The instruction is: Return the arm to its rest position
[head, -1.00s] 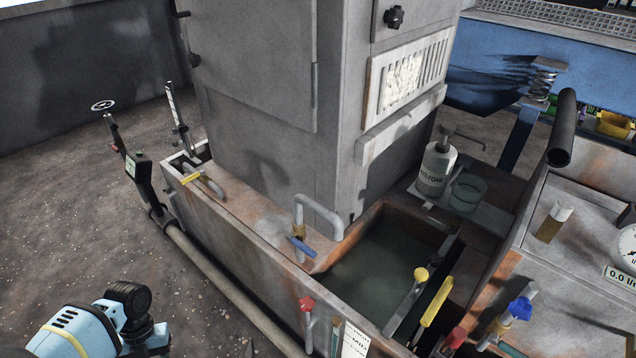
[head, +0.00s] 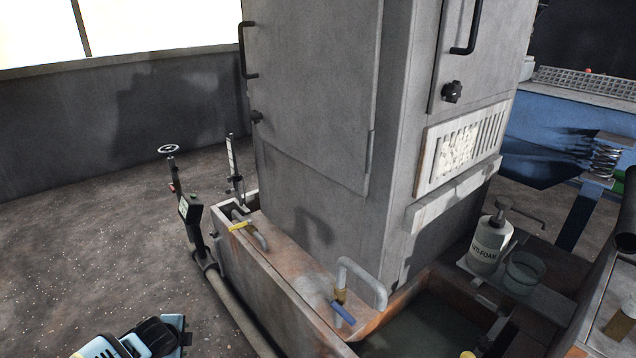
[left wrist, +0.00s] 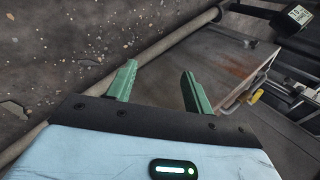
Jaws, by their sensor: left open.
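My left arm shows at the bottom left of the head view as a light blue and black link (head: 135,340); its fingertips are out of that view. In the left wrist view my left gripper (left wrist: 158,85) has two green fingers spread apart with nothing between them. Beyond the fingers are the floor, a pipe and the side of the rusty tank. The gripper appears apart from them. My right gripper is in neither view.
A tall grey cabinet (head: 310,110) stands on the rusty tank (head: 250,280). A pipe (head: 235,305) runs along the tank's foot, with a black-handled post (head: 190,215) beside it. An anti-foam bottle (head: 488,245) stands at the right. The floor (head: 90,240) at left is clear.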

